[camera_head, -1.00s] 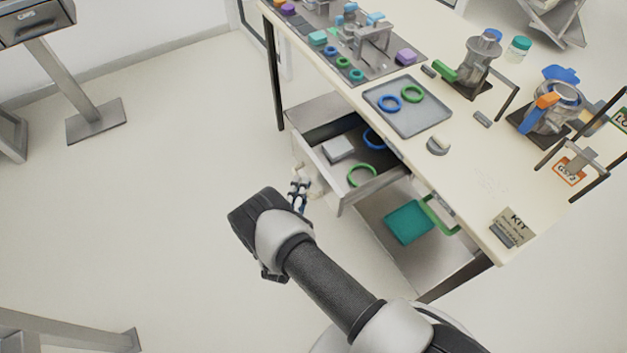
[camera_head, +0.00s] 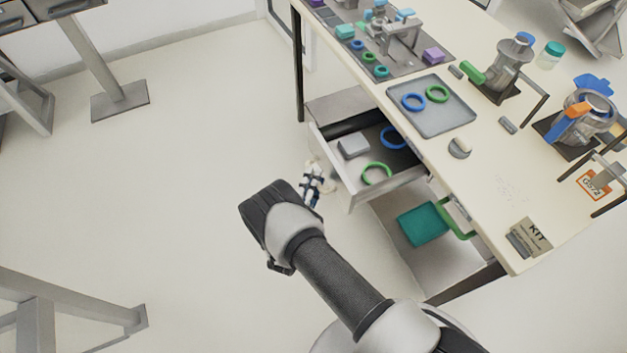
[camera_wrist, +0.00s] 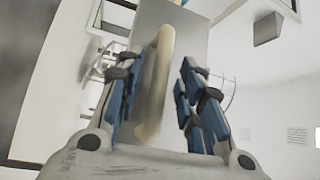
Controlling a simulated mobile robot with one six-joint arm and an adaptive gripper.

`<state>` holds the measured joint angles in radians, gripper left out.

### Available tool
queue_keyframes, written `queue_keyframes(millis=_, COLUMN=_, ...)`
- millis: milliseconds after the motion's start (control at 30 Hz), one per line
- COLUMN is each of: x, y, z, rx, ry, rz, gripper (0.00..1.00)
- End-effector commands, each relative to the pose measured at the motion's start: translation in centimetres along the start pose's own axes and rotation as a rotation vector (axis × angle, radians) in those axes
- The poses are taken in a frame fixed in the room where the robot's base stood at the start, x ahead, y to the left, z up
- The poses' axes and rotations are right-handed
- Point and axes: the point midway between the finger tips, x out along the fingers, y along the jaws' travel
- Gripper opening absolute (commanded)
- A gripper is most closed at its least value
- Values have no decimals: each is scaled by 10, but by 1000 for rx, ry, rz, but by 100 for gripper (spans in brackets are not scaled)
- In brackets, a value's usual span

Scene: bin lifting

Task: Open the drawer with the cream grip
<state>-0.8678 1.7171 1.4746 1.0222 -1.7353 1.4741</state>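The cream grip (camera_wrist: 155,85) is a curved bar on a grey drawer front (camera_wrist: 187,75). In the wrist view it stands between my gripper's blue-padded fingers (camera_wrist: 157,100), nearer the left finger. A clear gap shows to the right finger, so my gripper is open around the grip; contact on the left cannot be told. In the head view the upper drawer (camera_head: 392,187) stands pulled out from the bench, and my gripper (camera_head: 312,185) is at its front. My wrist and the angle largely hide the grip there.
The open drawer holds a grey block (camera_head: 353,146), a blue ring (camera_head: 394,138) and a green ring (camera_head: 376,173). Below is a shelf area with a teal item (camera_head: 422,225) and a green handle (camera_head: 457,220).

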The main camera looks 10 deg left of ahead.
Motion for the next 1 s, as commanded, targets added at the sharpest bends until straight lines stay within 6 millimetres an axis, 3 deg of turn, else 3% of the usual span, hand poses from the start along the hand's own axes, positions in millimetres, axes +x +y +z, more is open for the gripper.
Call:
queue_keyframes(millis=267, x=-5, y=0, z=1, rx=0, ry=-3, rz=0, gripper=35)
queue_keyframes(millis=367, x=-19, y=1, z=2, rx=-2, ry=-5, rz=2, gripper=35)
queue_keyframes(millis=700, x=-90, y=0, z=2, rx=0, ry=-7, rz=-1, gripper=35)
queue_keyframes(millis=1000, x=-119, y=0, z=0, rx=0, ry=-1, rz=0, gripper=35)
